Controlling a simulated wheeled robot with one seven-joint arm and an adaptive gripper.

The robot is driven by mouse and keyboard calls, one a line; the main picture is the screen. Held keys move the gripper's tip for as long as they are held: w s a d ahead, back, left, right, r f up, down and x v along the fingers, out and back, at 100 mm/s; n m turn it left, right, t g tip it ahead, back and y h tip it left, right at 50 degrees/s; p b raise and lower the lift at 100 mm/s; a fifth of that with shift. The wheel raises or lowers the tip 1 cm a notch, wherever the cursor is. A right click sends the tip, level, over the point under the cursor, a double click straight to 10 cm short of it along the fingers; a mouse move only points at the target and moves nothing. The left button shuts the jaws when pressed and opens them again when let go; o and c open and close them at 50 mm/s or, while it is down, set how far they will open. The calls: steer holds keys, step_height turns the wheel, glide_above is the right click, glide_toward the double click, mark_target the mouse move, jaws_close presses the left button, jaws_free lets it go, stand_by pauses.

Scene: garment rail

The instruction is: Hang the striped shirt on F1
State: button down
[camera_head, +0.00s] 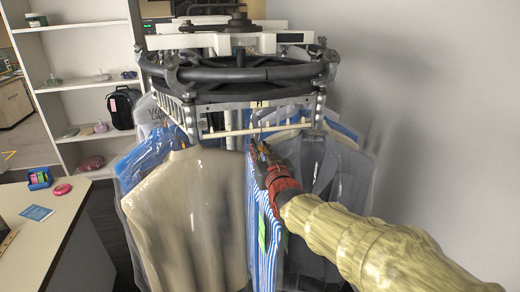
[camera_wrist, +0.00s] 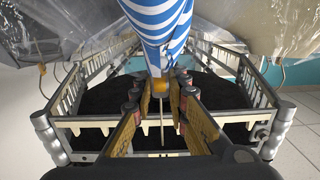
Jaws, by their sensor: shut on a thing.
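The blue-and-white striped shirt (camera_head: 266,250) hangs in clear film with a green tag, between a beige garment and a dark one. It also shows at the top of the wrist view (camera_wrist: 158,28). My gripper (camera_head: 264,160) comes in from the right and is shut at the shirt's top. In the wrist view my gripper (camera_wrist: 160,88) is shut on the shirt's hanger, with a thin rod of it between the fingers. The slotted rail (camera_head: 240,131) of the carousel is just above my gripper. Whether the hook touches the rail is unclear. The rail's small label is unreadable.
A beige garment (camera_head: 188,215) hangs close on the left and a dark garment (camera_head: 312,165) close on the right, both in film. The black ring (camera_head: 240,74) of the carousel is overhead. A desk (camera_head: 30,235) and white shelves (camera_head: 75,55) stand left.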

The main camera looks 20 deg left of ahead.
steer(key=shift+f+b, duration=1.3)
steer(key=shift+b, duration=0.05)
steer(key=c, duration=2)
jaws_free()
steer(key=o, duration=0.3)
steer(key=shift+o, duration=0.2)
steer(key=shift+f, duration=0.15)
steer(key=v, duration=1.2)
